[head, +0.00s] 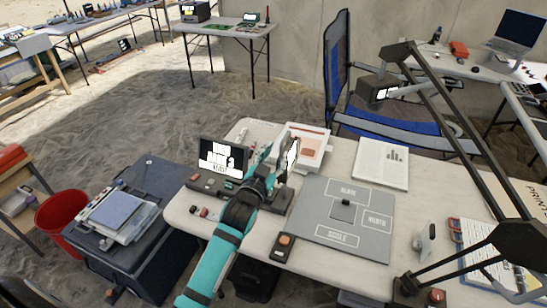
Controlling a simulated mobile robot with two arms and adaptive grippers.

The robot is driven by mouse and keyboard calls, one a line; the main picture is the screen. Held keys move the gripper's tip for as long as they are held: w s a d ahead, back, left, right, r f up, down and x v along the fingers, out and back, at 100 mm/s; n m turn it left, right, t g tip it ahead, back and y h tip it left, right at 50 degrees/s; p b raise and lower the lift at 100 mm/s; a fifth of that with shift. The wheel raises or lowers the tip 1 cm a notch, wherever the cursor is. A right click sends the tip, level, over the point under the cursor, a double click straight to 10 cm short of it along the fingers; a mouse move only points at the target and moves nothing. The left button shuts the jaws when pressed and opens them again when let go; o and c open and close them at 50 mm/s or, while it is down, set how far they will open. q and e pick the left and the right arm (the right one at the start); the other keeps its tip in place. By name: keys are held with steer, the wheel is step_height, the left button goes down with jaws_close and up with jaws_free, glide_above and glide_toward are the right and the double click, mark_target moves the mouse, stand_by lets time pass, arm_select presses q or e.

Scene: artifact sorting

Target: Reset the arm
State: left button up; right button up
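My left arm is teal and black and reaches up over the table (270,240) from the bottom left. Its gripper (276,152) is above the table's back part, in front of a white tray (318,136). The fingers look spread, with nothing clearly held between them. A small white-and-black patch shows at the right finger. A black jointed arm stand (465,125) rises from a base at the table's front right, and its head (376,91) hangs above the back edge. My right gripper is not in view.
A grey board (345,218) marked SCALE lies right of my gripper. A dark screen (217,158) stands left of it. A blue chair (390,112) stands behind; a red bucket (62,215) is far left.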

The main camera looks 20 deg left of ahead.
arm_select(q)
steer(key=shift+s, duration=0.55)
steer(key=s+d+f+g, duration=0.2)
steer(key=s+f+g, duration=0.5)
steer(key=s+f, duration=0.6)
steer(key=s+d+f+g, duration=0.1)
steer(key=s+g, duration=0.3)
steer(key=s, duration=0.7)
steer(key=s+d+f+g, duration=0.2)
steer(key=s+g, duration=0.2)
steer(key=s, duration=0.8)
step_height(320, 180, down, 26)
steer(key=s+a+f+g, duration=0.1)
steer(key=s+f, duration=0.7)
steer(key=s+a+f+g, duration=0.1)
steer(key=s+a+f, duration=0.1)
steer(key=s+f, duration=0.6)
steer(key=shift+s+a+h, duration=0.25)
steer(key=shift+s+h, duration=0.05)
steer(key=shift+s, duration=0.3)
